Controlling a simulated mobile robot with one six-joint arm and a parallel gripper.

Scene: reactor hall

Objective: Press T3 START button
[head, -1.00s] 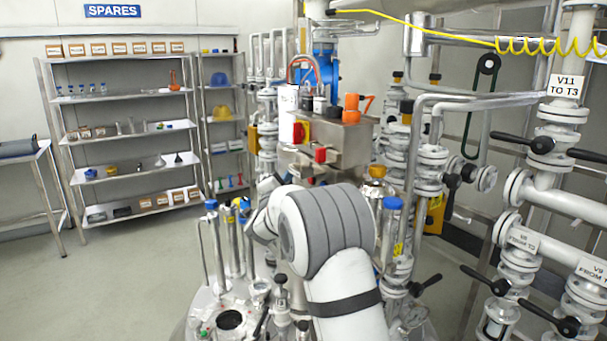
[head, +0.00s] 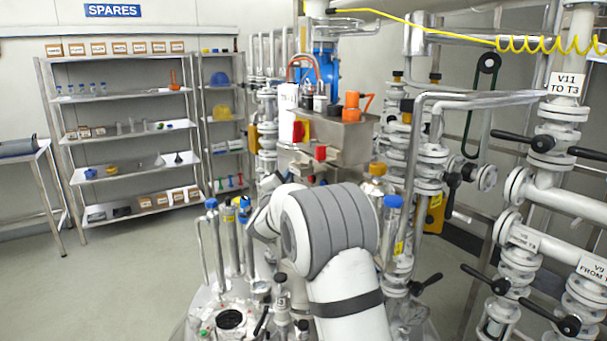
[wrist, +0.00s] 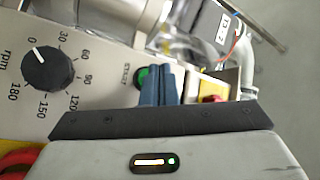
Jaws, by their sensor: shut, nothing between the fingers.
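A green button (wrist: 143,79) sits on a pale control panel (wrist: 95,85) in the wrist view, beside a small sideways label (wrist: 126,74) that seems to read START. My gripper (wrist: 160,72) is shut and empty. Its blue-grey fingers stand just right of the green button and hide part of it. I cannot tell whether the fingertips touch it. In the head view my own arm hides the gripper and the button.
On the panel, a black rpm dial (wrist: 47,70) is at left and a red button (wrist: 212,99) on yellow is right of the fingers. Glass and metal fittings (wrist: 150,20) crowd the top. Valved pipes (head: 540,190) stand at the right in the head view.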

